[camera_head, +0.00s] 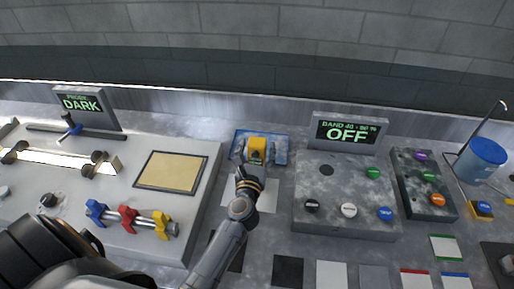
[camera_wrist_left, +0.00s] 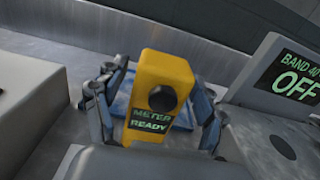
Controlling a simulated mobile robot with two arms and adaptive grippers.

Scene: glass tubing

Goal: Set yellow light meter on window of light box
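The yellow light meter (camera_head: 257,149) stands upright at the blue mat (camera_head: 279,137) in the middle of the bench. In the left wrist view the meter (camera_wrist_left: 163,90) shows a dark round spot and a small screen reading METER READY. My left gripper (camera_head: 253,158) is at the meter, with one finger on each side. In the left wrist view the gripper (camera_wrist_left: 152,108) looks open, with a gap between the left finger and the meter. The light box (camera_head: 204,205) is on the left, with a bare tan window (camera_head: 171,171) in its top. My right gripper is not in view.
A grey box (camera_head: 343,184) with coloured buttons and a sign reading OFF (camera_head: 347,132) stands right of the meter. A DARK sign (camera_head: 83,105) and a rail with coloured clamps (camera_head: 128,216) are on the left. A blue container (camera_head: 484,158) stands far right.

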